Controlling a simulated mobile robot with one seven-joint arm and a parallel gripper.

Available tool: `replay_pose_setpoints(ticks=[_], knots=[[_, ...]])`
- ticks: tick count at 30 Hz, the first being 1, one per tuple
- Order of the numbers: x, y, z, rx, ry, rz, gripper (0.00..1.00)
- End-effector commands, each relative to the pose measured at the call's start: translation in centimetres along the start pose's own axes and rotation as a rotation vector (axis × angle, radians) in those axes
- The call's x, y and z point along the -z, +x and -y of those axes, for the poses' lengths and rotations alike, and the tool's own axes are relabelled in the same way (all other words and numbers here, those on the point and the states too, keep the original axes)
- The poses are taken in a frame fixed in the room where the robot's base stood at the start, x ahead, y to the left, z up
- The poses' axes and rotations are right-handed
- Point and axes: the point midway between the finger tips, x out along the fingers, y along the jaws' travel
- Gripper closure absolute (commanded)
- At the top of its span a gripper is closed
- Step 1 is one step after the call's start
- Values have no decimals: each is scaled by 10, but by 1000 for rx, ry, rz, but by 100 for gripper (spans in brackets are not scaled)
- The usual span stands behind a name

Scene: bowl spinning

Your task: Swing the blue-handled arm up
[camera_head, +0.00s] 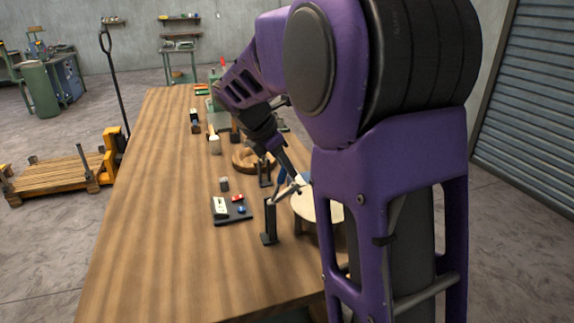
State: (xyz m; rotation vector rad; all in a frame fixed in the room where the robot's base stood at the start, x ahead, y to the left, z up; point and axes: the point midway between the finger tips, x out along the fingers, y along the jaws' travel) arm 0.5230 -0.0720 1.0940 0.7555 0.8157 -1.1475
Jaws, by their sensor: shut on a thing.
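My gripper (297,182) is beyond the front black post, over the right side of the wooden table. It is shut on the blue-handled arm, whose blue part (281,175) shows just left of the fingers. The fingers and my own arm cover much of it, so its exact tilt is hard to tell. A black upright post (270,222) stands in front, and a second dark post (264,172) stands behind. A pale round disc (328,209) lies to the right, partly hidden by my purple arm.
A dark panel (236,221) with a white box, a red and a blue piece lies left of the post. A small grey cylinder (224,184), a brown wooden bowl (243,159) and a brush (214,142) lie further back. The table's left and front (170,240) are clear.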

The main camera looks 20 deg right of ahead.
Motion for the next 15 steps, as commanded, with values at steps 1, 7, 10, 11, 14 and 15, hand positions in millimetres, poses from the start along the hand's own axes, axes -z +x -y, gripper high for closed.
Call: replay_pose_setpoints(ticks=[1,7,10,11,14,15], knots=[[3,-6,-2,4,-16,40,100],[18,-19,-8,35,-55,225,100],[26,-24,-10,50,-73,318,100],[29,-26,-11,54,-79,345,100],[37,-30,-14,69,-98,434,100],[40,-32,-14,75,-103,468,100]])
